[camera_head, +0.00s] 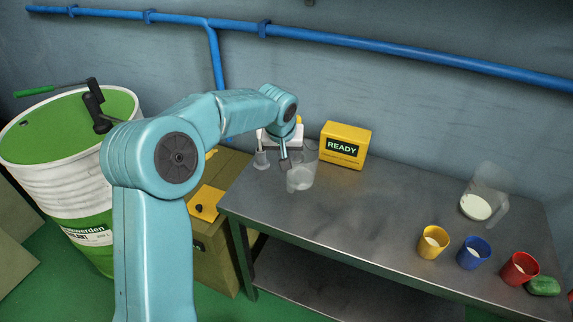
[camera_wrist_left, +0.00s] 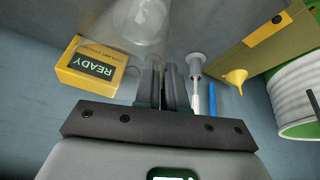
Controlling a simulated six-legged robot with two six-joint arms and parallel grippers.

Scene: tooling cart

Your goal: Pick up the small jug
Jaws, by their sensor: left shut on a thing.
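The small jug (camera_head: 301,178) is clear and see-through, at the left end of the metal table in the head view. It also shows at the top of the left wrist view (camera_wrist_left: 142,18). My left gripper (camera_head: 285,163) comes down at the jug's back left side. Its fingers (camera_wrist_left: 170,75) are shut on the jug, seemingly at its handle; the exact contact is hard to make out. I cannot tell whether the jug's base touches the table. My right gripper is not in view.
A larger clear jug (camera_head: 486,192) with white contents, yellow (camera_head: 432,242), blue (camera_head: 473,252) and red (camera_head: 519,268) cups stand at right. The table's middle is clear.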

